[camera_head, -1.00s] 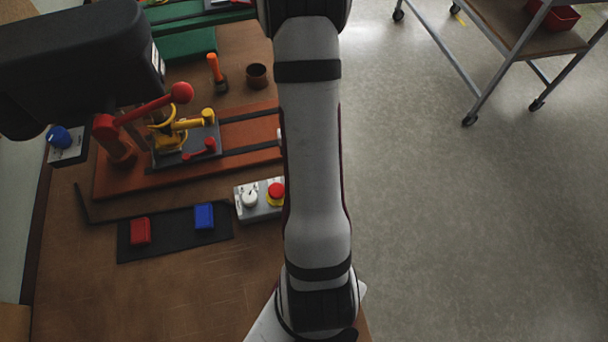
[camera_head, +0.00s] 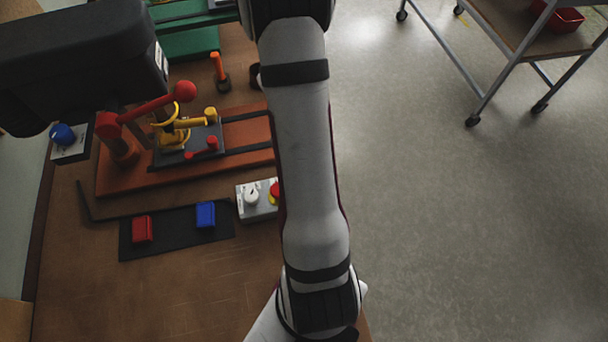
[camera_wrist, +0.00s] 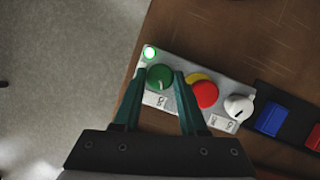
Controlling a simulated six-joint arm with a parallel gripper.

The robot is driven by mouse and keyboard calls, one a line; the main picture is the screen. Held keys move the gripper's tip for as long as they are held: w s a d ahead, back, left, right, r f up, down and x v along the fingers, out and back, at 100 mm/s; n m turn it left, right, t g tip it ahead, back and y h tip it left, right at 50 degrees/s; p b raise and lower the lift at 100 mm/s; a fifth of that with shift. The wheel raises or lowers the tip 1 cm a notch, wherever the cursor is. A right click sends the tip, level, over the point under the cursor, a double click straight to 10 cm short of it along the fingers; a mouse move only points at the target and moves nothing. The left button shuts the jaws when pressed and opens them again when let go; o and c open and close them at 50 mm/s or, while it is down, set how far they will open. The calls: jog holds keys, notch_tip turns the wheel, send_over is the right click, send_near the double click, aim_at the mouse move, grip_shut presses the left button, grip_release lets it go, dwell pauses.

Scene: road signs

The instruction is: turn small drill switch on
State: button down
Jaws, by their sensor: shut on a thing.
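A grey control box (camera_head: 243,206) sits at the table's right edge, partly behind my arm in the head view. In the wrist view the box (camera_wrist: 225,92) carries a green knob (camera_wrist: 160,77), a red button (camera_wrist: 205,95) on a yellow base, and a white knob (camera_wrist: 239,106). A small green light (camera_wrist: 149,53) beside the green knob glows. My gripper (camera_wrist: 158,76) has one finger on each side of the green knob and is shut on it. The white line on the knob points down toward a label too small to read. The head view hides my gripper and the green knob.
A black mat (camera_head: 176,234) with a red block (camera_head: 142,229) and a blue block (camera_head: 206,214) lies beside the box. A drill press with a red-handled lever (camera_head: 185,91) stands behind on an orange base. Open floor lies to the right.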

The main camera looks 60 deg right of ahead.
jog(key=shift+c, duration=2.2)
grip_release()
jog(key=v, duration=1.5)
jog(key=shift+w+r, duration=0.2)
jog(key=shift+r, duration=0.15)
